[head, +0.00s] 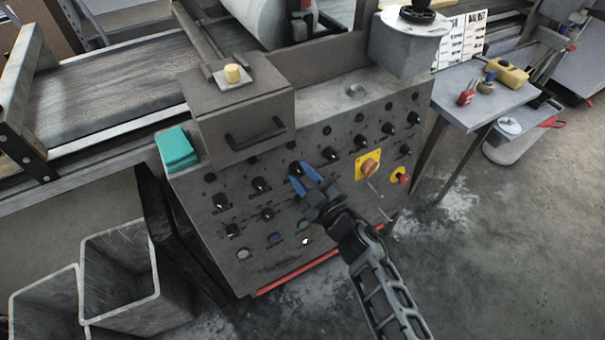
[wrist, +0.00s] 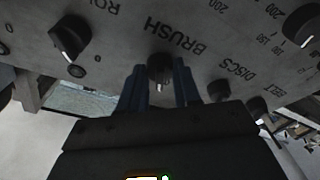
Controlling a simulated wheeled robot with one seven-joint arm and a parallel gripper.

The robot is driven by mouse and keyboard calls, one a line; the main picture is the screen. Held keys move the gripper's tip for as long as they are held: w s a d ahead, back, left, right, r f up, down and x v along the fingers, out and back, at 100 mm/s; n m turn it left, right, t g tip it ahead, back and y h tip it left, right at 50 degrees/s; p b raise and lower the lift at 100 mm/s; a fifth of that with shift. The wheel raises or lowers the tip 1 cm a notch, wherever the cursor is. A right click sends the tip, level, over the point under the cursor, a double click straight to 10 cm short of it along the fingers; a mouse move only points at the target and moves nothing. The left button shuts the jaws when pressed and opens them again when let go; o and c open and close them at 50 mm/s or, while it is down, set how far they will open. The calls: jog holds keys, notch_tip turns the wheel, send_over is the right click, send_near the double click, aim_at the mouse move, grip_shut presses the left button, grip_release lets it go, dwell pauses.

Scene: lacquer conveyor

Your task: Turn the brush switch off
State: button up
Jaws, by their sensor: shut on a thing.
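The brush switch is a small black knob (wrist: 160,68) by the printed word BRUSH in the wrist view. A pale mark shows on its lower side. My gripper (wrist: 160,88) has one blue finger on each side of the knob and is shut on it. In the head view my gripper (head: 304,180) reaches the middle of the grey control panel (head: 330,205), and its fingers partly hide the knob (head: 296,168).
Several other black knobs (head: 260,185) surround it closely. Coloured push buttons (head: 273,239) lie below, and a yellow-backed switch (head: 370,166) and red button (head: 403,178) are to the right. A box with a handle (head: 245,110) juts out above left.

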jog(key=shift+n, duration=0.7)
jog(key=shift+g, duration=0.3)
jog(key=o, duration=1.1)
jog(key=shift+c, duration=0.2)
jog(key=p+v, duration=0.1)
jog(key=v, duration=0.6)
jog(key=shift+s+d+p, duration=0.3)
jog(key=shift+p, duration=0.1)
